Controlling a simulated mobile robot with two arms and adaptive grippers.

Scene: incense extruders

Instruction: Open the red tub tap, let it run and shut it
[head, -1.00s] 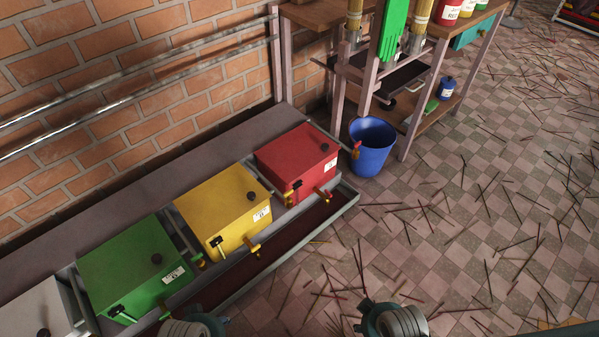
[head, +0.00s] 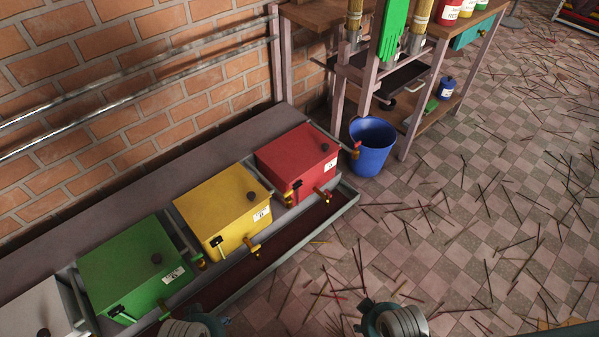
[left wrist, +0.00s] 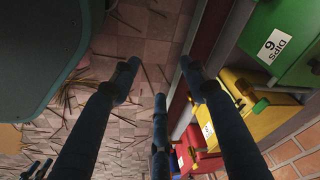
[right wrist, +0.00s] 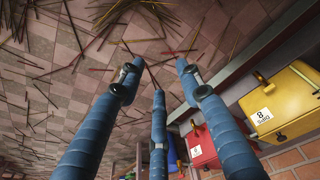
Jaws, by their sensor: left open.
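The red tub (head: 297,155) stands at the right end of the row of tubs. The red tub also shows in the right wrist view (right wrist: 200,146) and, partly hidden by a finger, in the left wrist view (left wrist: 207,161). My left gripper (left wrist: 160,76) is open and empty, its fingers spread. My right gripper (right wrist: 158,77) is open and empty too. In the head view both are low at the bottom edge, apart from the tap; their fingers are hidden there.
A yellow tub (head: 222,205), a green tub (head: 135,262) and a pale tub (head: 40,310) stand left of the red one. A dark trough (head: 345,203) runs in front. A blue bucket (head: 371,152) and workbench stand beyond. Sticks litter the tiled floor.

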